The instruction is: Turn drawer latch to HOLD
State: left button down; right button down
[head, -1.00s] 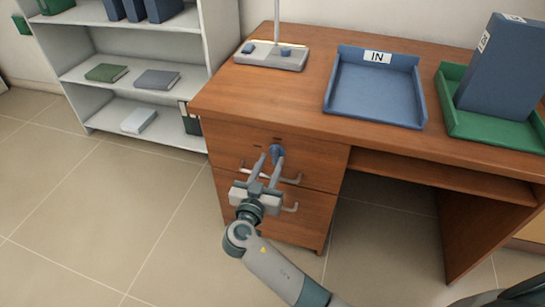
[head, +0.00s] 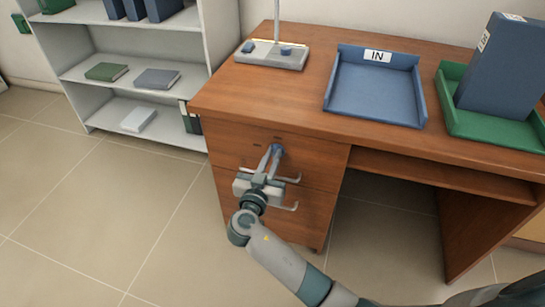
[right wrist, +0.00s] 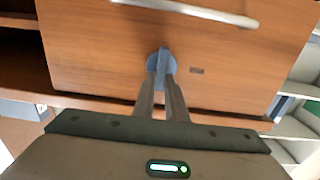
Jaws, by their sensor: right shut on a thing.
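The drawer latch (right wrist: 155,62) is a round blue knob on the upper drawer front (head: 232,140) of the wooden desk. In the head view the latch (head: 278,150) is mostly hidden by my fingers. My right gripper (head: 272,156) is shut on the latch's raised grip. In the right wrist view the fingertips (right wrist: 163,76) meet on the knob. A small dark mark (right wrist: 197,71) sits on the drawer front beside the knob; its lettering is too small to read. My left gripper is not in view.
A grey drawer handle (right wrist: 190,12) lies close to the latch. The desk top holds a blue tray (head: 375,95) marked IN, a green tray (head: 490,125) with a blue binder (head: 503,65), and a lamp base (head: 272,60). A shelf (head: 160,65) stands left; floor in front is open.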

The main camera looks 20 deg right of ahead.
jog(key=shift+n, duration=0.3)
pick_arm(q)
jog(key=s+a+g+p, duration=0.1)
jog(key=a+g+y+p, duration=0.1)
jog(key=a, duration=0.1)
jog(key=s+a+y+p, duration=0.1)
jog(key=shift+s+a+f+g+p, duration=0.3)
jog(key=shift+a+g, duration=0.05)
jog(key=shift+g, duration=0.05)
pick_arm(e)
jog(key=n, duration=0.6)
jog(key=a+f+n, duration=0.1)
jog(key=n, duration=0.4)
jog(key=w+n, duration=0.1)
jog(key=n, duration=0.5)
jog(key=shift+a+f+n, duration=0.2)
jog(key=shift+f+n, duration=0.1)
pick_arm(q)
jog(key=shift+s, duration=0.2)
